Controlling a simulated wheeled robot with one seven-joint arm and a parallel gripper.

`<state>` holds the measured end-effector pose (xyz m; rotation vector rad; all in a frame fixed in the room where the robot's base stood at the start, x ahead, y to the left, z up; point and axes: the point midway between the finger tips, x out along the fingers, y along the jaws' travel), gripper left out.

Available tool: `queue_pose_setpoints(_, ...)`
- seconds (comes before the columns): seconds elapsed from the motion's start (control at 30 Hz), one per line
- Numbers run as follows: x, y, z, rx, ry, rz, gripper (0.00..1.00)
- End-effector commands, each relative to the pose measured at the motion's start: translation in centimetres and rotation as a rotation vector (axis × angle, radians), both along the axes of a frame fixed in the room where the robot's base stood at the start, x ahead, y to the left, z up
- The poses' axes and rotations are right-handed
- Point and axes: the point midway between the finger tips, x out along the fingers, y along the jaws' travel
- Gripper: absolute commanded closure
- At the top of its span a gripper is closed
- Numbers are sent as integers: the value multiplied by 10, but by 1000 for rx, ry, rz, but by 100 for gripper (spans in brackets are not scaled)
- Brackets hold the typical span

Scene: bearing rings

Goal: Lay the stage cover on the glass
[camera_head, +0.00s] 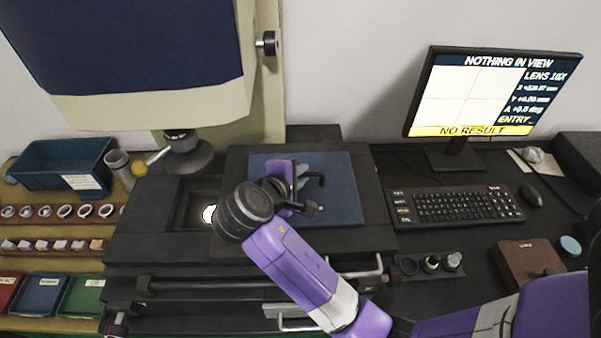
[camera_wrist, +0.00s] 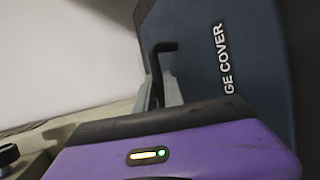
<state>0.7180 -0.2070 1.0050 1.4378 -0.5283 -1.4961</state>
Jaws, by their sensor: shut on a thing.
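The stage cover (camera_head: 342,195) is a dark blue plate with a black bar handle. It is over the right part of the black microscope stage (camera_head: 150,222); I cannot tell whether it touches the stage. My gripper (camera_head: 301,181) is shut on the cover's handle, partly hidden by my purple wrist. In the wrist view the cover (camera_wrist: 215,50) shows part of its white lettering, and the handle (camera_wrist: 157,70) is at the grey fingers. Left of the cover is a dark recess in the stage with a bright white spot, the glass (camera_head: 209,214), partly hidden by my arm.
The microscope's lens (camera_head: 186,150) hangs over the back left of the stage. A monitor (camera_head: 490,95) reads "NOTHING IN VIEW" and "NO RESULT". A keyboard (camera_head: 455,205) is at right. Rows of rings (camera_head: 65,211), a blue bin (camera_head: 60,165) and small coloured trays (camera_head: 40,294) are at left.

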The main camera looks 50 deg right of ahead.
Motion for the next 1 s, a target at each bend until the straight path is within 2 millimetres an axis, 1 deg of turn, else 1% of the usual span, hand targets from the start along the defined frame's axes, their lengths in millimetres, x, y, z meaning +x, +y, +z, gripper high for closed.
queue_pose_setpoints(0.1, 0, 0, 0, -2, -1, 0, 100)
queue_pose_setpoints(0.13, 0, 0, -1, 0, 0, 0, 84)
queue_pose_setpoints(0.17, 0, 0, -1, 0, 0, 0, 78)
queue_pose_setpoints(0.2, 0, 0, -1, 0, 0, 0, 70)
queue_pose_setpoints(0.23, 0, 0, -1, 0, 0, 0, 66)
queue_pose_setpoints(0.5, 0, 0, 0, 1, 1, 0, 66)
queue_pose_setpoints(0.63, -1, 9, 5, 0, 0, 2, 66)
queue_pose_setpoints(0.77, -4, 28, 16, 0, -2, 5, 66)
queue_pose_setpoints(1.0, -11, 70, 42, -1, -3, 4, 66)
